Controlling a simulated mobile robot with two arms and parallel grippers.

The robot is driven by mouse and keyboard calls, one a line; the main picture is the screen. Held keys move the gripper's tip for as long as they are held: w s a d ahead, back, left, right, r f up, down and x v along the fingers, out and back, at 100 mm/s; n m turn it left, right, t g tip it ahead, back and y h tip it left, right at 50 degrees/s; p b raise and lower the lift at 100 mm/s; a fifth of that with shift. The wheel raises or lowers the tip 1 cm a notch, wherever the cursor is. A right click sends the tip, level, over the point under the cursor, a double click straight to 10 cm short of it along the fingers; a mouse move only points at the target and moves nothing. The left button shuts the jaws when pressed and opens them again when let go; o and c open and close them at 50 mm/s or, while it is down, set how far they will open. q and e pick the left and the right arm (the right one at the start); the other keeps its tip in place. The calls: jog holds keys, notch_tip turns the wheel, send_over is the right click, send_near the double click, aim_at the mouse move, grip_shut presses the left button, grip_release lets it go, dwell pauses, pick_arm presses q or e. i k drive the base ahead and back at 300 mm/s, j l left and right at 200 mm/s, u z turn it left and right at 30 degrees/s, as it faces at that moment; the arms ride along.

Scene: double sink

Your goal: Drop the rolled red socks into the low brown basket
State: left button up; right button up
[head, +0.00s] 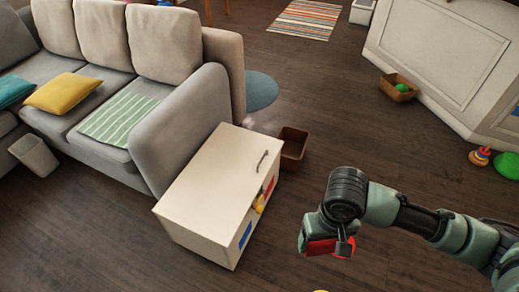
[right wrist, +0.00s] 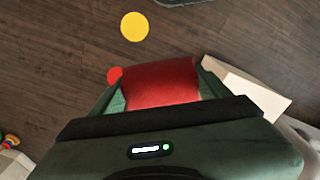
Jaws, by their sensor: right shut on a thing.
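The rolled red socks (head: 322,247) are between the fingers of my right gripper (head: 328,246), held above the floor at the lower right of the head view. In the right wrist view the red socks (right wrist: 160,84) fill the space between the two green fingers (right wrist: 160,92). A low brown basket (head: 397,92) with a green ball in it stands on the floor by the cream panelled unit, far from the gripper. A deeper-looking brown bin (head: 292,150) stands beside the white chest and appears empty. My left gripper is not in view.
The white chest (head: 205,185) stands left of my right arm, against the grey sofa (head: 165,130). Toy rings (head: 480,156) and a green round thing (head: 508,166) lie at right. A yellow disc (right wrist: 134,27) lies on the floor. Open wood floor lies between the chest and panelled unit.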

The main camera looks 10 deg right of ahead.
aim_at(292, 154)
jog(key=i+l+u, duration=0.25)
jog(key=l+u, duration=0.3)
jog(key=i+l+u, duration=0.25)
jog(key=l, duration=0.25)
jog(key=l+u, duration=0.25)
jog(key=k+l, duration=0.05)
jog(key=l, duration=0.05)
